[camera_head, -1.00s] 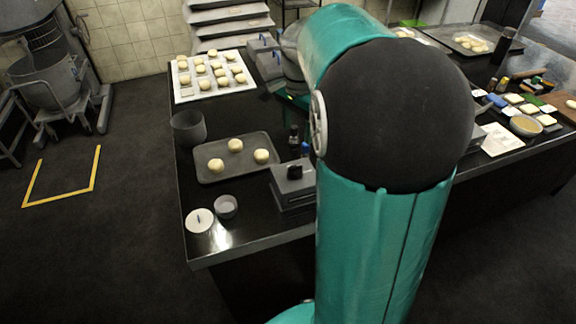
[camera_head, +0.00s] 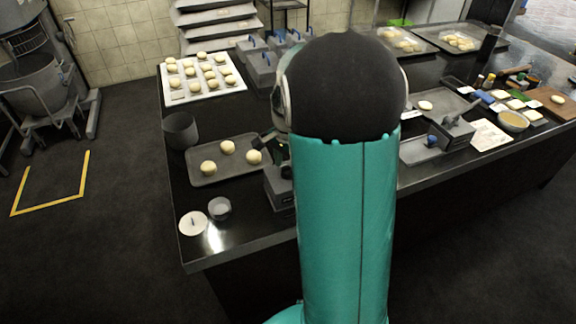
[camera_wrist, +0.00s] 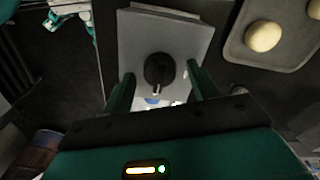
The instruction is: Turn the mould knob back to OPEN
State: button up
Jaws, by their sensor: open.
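The black mould knob (camera_wrist: 159,70) sits on a grey box (camera_wrist: 190,38) in the wrist view. A light pointer mark on the knob points toward the lower edge of the picture. I cannot read any OPEN label. My gripper (camera_wrist: 160,78) is open, with one green finger on each side of the knob; I cannot tell whether either finger touches it. In the head view the box (camera_head: 279,190) stands near the counter's front edge, partly hidden by my arm. The gripper (camera_head: 268,143) shows there as a dark shape just behind it.
A tray (camera_head: 198,181) with three dough balls lies left of the box. A grey pot (camera_head: 180,130), a small cup (camera_head: 220,208) and a white round dish (camera_head: 193,223) stand on the counter. Another grey machine (camera_head: 440,139) stands right of my arm.

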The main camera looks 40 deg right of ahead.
jog(key=shift+f, duration=0.25)
jog(key=shift+c, duration=0.5)
jog(key=c, duration=0.9)
